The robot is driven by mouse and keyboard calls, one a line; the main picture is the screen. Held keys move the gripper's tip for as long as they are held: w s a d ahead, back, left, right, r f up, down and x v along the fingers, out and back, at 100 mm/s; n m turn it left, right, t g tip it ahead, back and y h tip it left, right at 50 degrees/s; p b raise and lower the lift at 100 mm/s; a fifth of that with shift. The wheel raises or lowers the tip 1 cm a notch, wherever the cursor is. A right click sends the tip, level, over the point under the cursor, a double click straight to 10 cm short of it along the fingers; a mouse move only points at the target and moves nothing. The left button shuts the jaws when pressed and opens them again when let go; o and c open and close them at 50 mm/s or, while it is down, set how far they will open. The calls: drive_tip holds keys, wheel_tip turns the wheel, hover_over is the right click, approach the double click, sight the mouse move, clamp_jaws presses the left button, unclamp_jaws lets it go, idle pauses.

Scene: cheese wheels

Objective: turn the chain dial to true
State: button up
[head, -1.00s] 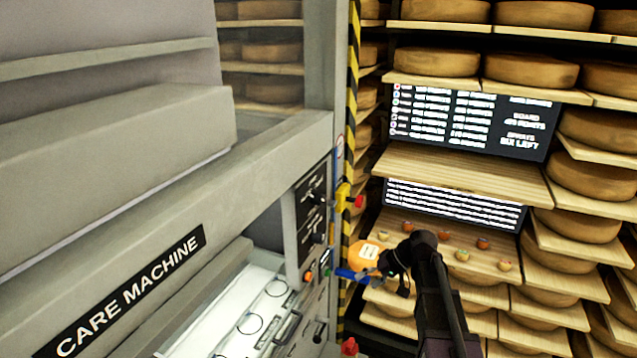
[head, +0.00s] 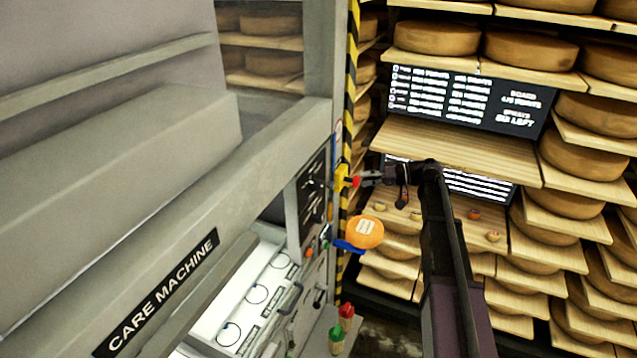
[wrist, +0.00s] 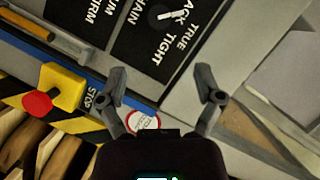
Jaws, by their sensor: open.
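The chain dial (wrist: 165,15) is a dark knob with a white pointer mark, at the top edge of the wrist view. It sits on a black panel (wrist: 135,45) lettered TRUE and TIGHT, with a partly cut-off word ending in ACK. The pointer mark appears turned toward that cut-off word. In the head view the panel (head: 312,200) is seen at a steep angle, its lettering unreadable. My gripper (wrist: 163,76) is open and empty, its fingers apart below the dial in the wrist picture. In the head view my gripper (head: 368,179) is right of the panel, near a red button.
A yellow box with a red stop button (wrist: 38,104) lies left of my gripper. A orange wheel (head: 364,232) rests by a blue piece (head: 349,246) below. The care machine (head: 165,290) fills the left; shelves of cheese (head: 437,38) stand behind.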

sight(323, 185)
drive_tip(key=shift+a+f, duration=0.1)
drive_tip(key=shift+a, duration=0.05)
drive_tip(key=b+x, duration=0.3)
drive_tip(key=x, duration=1)
drive_tip(key=shift+a, duration=0.25)
drive_tip(key=c, duration=1.1)
